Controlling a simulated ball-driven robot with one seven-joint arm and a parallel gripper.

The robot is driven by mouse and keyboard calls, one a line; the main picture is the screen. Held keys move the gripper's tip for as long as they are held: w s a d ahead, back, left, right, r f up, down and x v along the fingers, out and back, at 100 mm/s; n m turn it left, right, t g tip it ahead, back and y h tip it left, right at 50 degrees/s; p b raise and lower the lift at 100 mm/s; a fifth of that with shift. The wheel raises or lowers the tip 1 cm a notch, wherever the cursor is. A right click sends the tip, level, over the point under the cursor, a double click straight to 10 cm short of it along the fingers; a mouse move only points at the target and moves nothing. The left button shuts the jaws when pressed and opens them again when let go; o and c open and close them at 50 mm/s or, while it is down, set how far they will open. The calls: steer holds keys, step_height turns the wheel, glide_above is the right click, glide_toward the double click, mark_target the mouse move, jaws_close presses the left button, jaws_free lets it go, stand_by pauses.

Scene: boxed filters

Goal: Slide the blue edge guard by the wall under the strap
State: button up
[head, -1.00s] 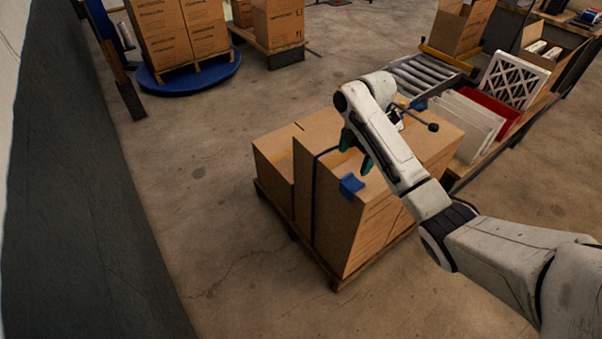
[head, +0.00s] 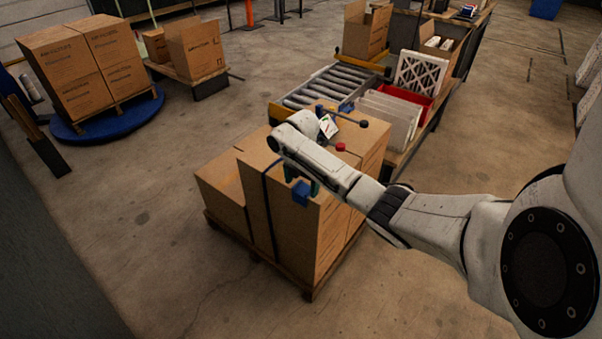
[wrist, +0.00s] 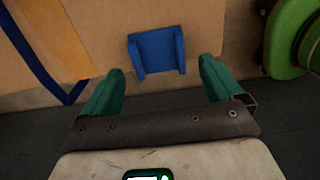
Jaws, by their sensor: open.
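The blue edge guard (head: 302,192) sits at the upper front edge of the tall carton (head: 275,222) on the pallet. It also shows in the wrist view (wrist: 157,51), ahead of the fingertips and roughly centred between them. The dark blue strap (head: 268,215) runs down the carton to the left of the guard, with a gap between them; it also shows in the wrist view (wrist: 35,52). My gripper (head: 303,180) is open and empty close to the guard, its green fingers (wrist: 160,80) apart. My arm hides part of the carton tops.
The wooden pallet (head: 306,294) bears several cartons. A roller conveyor (head: 325,88), white filters (head: 385,118) and a red bin (head: 412,103) stand behind. More cartons stand on a blue turntable (head: 105,118) at back left. Floor left of the pallet is clear.

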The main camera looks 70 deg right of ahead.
mark_target(274, 177)
steer(key=shift+f, duration=0.8)
steer(key=c, duration=1.1)
steer(key=shift+w+d+f+b, duration=0.1)
steer(key=shift+w+d+b, duration=0.1)
steer(key=shift+w+b, duration=0.6)
steer(key=shift+w+d+r+b, duration=0.1)
steer(key=shift+w+d+b, duration=0.15)
steer(key=shift+w+b, duration=0.5)
steer(key=shift+w+d+f+b, duration=0.1)
steer(key=shift+w+d+b, duration=0.1)
steer(key=shift+w+b, duration=0.6)
steer(key=shift+c, duration=0.2)
steer(key=shift+w+b, duration=0.5)
steer(key=shift+w, duration=0.05)
steer(key=shift+w+d, duration=0.1)
steer(key=shift+w, duration=0.05)
steer(key=shift+w+d+b, duration=0.2)
steer(key=shift+w+b, duration=0.6)
steer(key=shift+b, duration=0.4)
steer(key=shift+w+d+b, duration=0.25)
steer(key=shift+w+b, duration=0.65)
steer(key=shift+b, duration=0.4)
steer(key=shift+w+d+b, duration=0.2)
steer(key=shift+w+b, duration=0.65)
steer(key=shift+b, duration=0.45)
